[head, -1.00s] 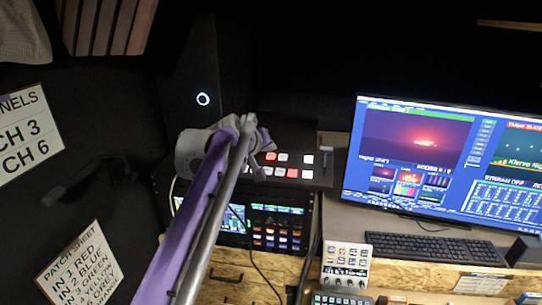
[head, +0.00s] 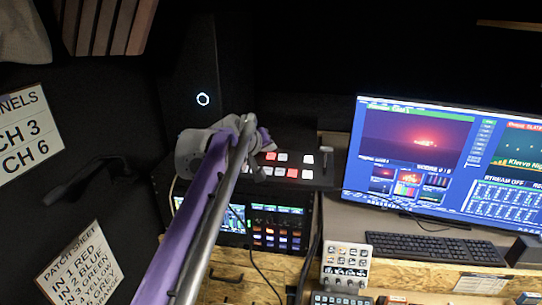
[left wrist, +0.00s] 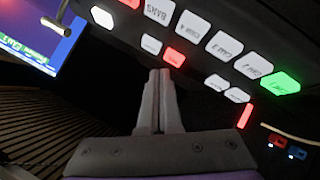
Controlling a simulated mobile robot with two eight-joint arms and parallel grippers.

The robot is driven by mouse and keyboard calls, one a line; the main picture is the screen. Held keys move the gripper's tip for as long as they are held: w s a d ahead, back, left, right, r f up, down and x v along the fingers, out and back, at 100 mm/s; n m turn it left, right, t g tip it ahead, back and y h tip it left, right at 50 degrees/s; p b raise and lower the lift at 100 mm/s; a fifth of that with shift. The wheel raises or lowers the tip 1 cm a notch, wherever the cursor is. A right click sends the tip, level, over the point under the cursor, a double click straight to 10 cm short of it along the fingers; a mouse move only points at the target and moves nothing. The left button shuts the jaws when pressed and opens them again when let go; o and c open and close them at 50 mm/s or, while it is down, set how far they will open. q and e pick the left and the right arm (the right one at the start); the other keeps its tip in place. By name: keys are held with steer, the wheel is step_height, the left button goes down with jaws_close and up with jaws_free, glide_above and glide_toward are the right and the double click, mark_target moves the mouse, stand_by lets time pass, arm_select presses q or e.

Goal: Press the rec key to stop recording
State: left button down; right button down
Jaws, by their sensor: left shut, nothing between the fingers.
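The switcher panel (head: 322,183) carries two rows of lit keys, white and red, with one green key (left wrist: 280,82) in the left wrist view. My left gripper (left wrist: 160,72) is shut and empty, its fingertips close to a red key (left wrist: 173,57) in the lower row. I cannot tell whether they touch it. The label on that red key is too small to read, so I cannot confirm that it is the rec key. In the head view, my left gripper (head: 259,173) is at the left of the keys, and my arm hides part of the panel. My right gripper is not in view.
A large monitor (head: 415,150) stands to the right, with a keyboard (head: 430,248) before it. A small control pad (head: 345,263) sits on the desk. A smaller lit screen (head: 277,228) is below the panel. A T-shaped lever (head: 325,150) rises at the panel's right.

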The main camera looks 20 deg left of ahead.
arm_select(q)
steer(key=shift+f, duration=0.1)
steer(key=shift+w+f, duration=0.1)
steer(key=shift+f, duration=0.25)
steer(key=shift+w+f, duration=0.1)
steer(key=shift+f, duration=0.25)
stand_by(0.6)
steer(key=shift+r+p, duration=0.5)
steer(key=shift+r, duration=0.3)
steer(key=shift+s, duration=0.2)
